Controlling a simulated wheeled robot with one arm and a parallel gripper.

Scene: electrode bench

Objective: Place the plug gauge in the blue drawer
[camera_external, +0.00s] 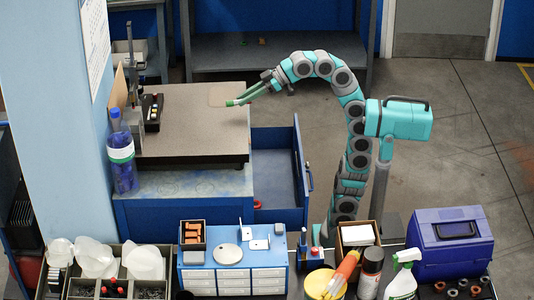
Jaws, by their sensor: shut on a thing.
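My gripper (236,101) reaches in from the right over the right part of the grey stone plate (195,135). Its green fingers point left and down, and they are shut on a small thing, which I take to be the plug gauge. It is too small and too close in colour to the fingers to make out. I cannot tell whether it touches the plate. The blue drawer (277,178) stands open to the right of the bench, below and right of my gripper. Its floor looks mostly bare, with a small red thing (257,204) by its near left side.
A black case (153,112) with small pieces and a gauge stand (133,70) stand at the plate's left. A blue bottle (122,155) is at the bench's left corner. A crowded front bench holds a blue-white cabinet (232,272) and a purple toolbox (450,240).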

